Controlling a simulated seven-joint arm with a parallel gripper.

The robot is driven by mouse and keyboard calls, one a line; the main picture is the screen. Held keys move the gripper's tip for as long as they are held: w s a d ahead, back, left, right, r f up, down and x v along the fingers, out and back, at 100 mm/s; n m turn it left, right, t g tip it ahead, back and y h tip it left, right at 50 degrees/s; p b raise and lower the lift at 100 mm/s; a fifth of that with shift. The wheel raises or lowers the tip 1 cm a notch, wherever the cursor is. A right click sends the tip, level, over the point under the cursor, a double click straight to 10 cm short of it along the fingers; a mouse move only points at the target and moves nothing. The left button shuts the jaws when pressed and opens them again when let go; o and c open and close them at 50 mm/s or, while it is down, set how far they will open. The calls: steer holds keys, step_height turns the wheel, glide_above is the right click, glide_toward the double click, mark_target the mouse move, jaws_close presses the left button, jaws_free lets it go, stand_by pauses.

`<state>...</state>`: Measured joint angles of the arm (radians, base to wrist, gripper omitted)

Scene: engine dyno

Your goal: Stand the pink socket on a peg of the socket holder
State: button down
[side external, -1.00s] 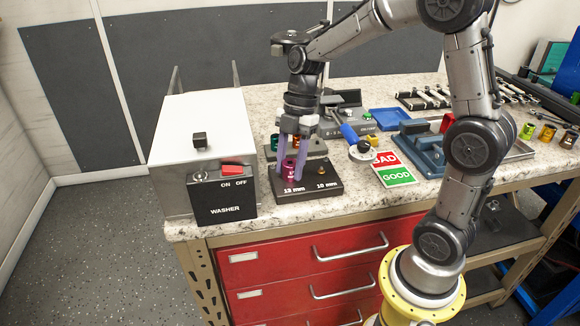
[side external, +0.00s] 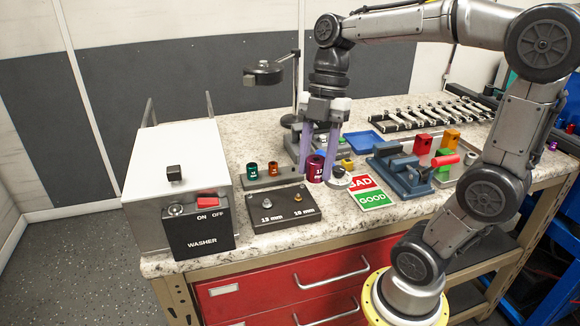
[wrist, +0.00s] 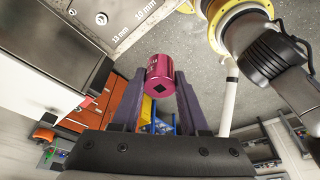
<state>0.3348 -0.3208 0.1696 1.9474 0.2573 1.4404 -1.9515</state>
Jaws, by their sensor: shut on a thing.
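The pink socket (side external: 315,166), marked 17, is held between the two purple fingers of my gripper (side external: 318,178). In the wrist view the pink socket (wrist: 160,74) sits between the fingertips of my gripper (wrist: 158,82), its square drive hole facing the camera. The grey socket holder (side external: 262,182) lies behind the black stud board and carries a green socket (side external: 253,170) and an orange socket (side external: 273,168). My gripper is at or just past the holder's right end. I cannot tell the socket's height above the table, and no bare peg shows clearly.
The black board (side external: 283,214) with 13 mm and 10 mm marks has two bare studs. The washer (side external: 180,185) stands at left. The BAD/GOOD card (side external: 370,191) and a blue vise (side external: 402,172) lie to the right. A lamp-like head (side external: 263,73) stands behind.

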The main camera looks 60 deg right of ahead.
steer(key=w+d+r+n, duration=0.1)
steer(key=w+d+r, duration=0.1)
steer(key=w+d, duration=0.55)
steer(key=shift+m, duration=0.5)
steer(key=w+d+f, duration=0.2)
steer(key=d, duration=0.1)
steer(key=w+d+f, duration=0.2)
steer(key=d+f, duration=0.1)
steer(key=w+d+f, duration=0.2)
steer(key=d, duration=0.2)
steer(key=shift+f, duration=2.65)
steer(key=shift+f, duration=1.1)
